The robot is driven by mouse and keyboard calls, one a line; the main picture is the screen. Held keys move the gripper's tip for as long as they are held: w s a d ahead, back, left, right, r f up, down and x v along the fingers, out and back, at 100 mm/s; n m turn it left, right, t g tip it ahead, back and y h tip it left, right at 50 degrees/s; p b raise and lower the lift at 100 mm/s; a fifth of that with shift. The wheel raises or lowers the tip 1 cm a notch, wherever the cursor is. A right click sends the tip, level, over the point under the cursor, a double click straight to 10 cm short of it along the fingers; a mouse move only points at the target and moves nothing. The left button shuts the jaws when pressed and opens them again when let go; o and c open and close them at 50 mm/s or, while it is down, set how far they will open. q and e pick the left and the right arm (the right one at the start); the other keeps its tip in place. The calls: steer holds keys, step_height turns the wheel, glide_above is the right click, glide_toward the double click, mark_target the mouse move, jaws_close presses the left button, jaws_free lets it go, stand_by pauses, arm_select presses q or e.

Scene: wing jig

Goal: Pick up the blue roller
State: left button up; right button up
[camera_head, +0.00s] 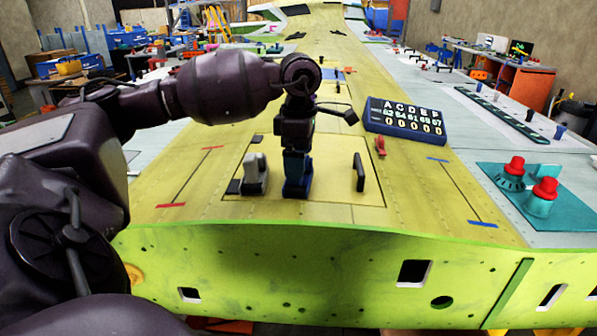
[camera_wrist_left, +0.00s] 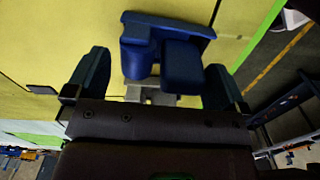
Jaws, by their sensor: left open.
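The blue roller (camera_head: 297,186) stands on the yellow wing surface, directly below my left gripper (camera_head: 297,158) in the head view. The gripper partly hides it there. In the left wrist view, the blue roller (camera_wrist_left: 138,58) shows a rounded part and a block on a wider blue base. My left gripper (camera_wrist_left: 157,66) has its two dark fingers spread apart, one on each side of the roller. Gaps show between the fingers and the roller, so it is not held. My right gripper is not in view.
A grey upright piece (camera_head: 253,174) stands close left of the roller, and a black handle (camera_head: 358,172) stands to the right. A display box (camera_head: 405,120) sits farther back. Red-topped knobs (camera_head: 543,190) stand on a teal plate at right. The wing's front edge drops off nearby.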

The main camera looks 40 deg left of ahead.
arm_select(q)
steer(key=shift+d+f, duration=0.1)
steer(key=shift+f, duration=0.75)
steer(key=c, duration=0.7)
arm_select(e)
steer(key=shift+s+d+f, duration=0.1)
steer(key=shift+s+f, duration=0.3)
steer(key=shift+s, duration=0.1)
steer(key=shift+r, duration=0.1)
